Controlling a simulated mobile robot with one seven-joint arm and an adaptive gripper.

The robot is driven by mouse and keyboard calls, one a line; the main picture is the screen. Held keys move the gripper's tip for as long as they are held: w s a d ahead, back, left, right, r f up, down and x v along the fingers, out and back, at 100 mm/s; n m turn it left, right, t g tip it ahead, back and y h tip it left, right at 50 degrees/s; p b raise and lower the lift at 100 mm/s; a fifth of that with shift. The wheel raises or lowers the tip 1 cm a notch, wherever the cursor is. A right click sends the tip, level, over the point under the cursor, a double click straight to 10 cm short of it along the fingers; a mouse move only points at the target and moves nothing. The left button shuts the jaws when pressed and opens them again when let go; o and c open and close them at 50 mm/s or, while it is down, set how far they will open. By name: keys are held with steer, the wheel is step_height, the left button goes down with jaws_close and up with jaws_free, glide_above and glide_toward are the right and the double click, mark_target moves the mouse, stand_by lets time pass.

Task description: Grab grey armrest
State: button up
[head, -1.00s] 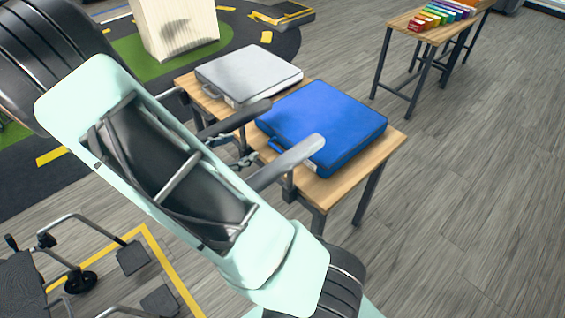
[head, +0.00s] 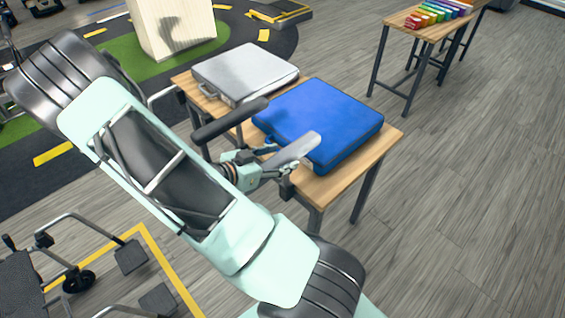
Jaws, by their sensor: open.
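The grey armrest (head: 296,150) is a light, rounded bar that points up and to the right, beside the front edge of the bench and overlapping the blue cushion in the head view. A similar black armrest (head: 228,120) stands to its left. My gripper (head: 278,165) is open, at the lower left end of the grey armrest. Its fingers overlap the armrest's lower end in the picture, and I cannot tell whether they touch it. My arm hides what the armrests are mounted on.
Dark footplates (head: 131,257) and a yellow floor line (head: 165,260) lie at lower left. A table (head: 400,27) with coloured blocks stands far right. The floor at right is clear.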

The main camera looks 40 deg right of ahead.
steer(key=shift+d+f, duration=0.25)
steer(key=shift+d, duration=0.25)
jaws_close()
steer(key=shift+r, duration=0.1)
